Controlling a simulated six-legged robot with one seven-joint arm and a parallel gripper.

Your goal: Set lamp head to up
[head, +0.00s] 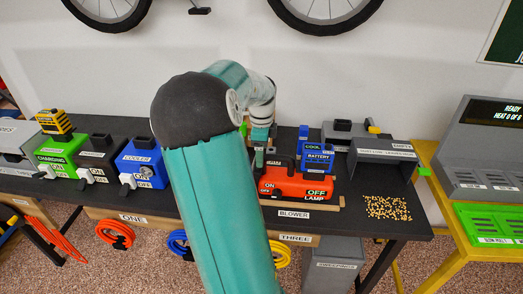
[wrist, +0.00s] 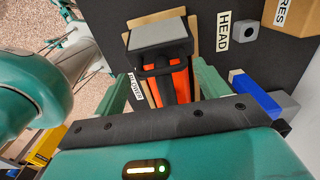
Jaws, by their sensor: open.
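The lamp is an orange body (head: 300,184) with a black handle on the dark bench, labelled LAMP, with ON and OFF marks. In the wrist view its orange body (wrist: 180,84) shows below a black frame with a grey flat panel (wrist: 158,35), which looks like the lamp head. A HEAD label (wrist: 223,28) lies to its right. My gripper (wrist: 163,80) is open, with one green finger on each side of the orange body; contact cannot be told. In the head view my gripper (head: 261,150) is just above the lamp's left part, and my arm hides some of the bench.
A grey box (head: 385,152) and scattered yellow pellets (head: 387,207) are to the right. Green (head: 62,150) and blue (head: 143,165) units stand left. A BLOWER label (head: 294,214) is at the bench's front.

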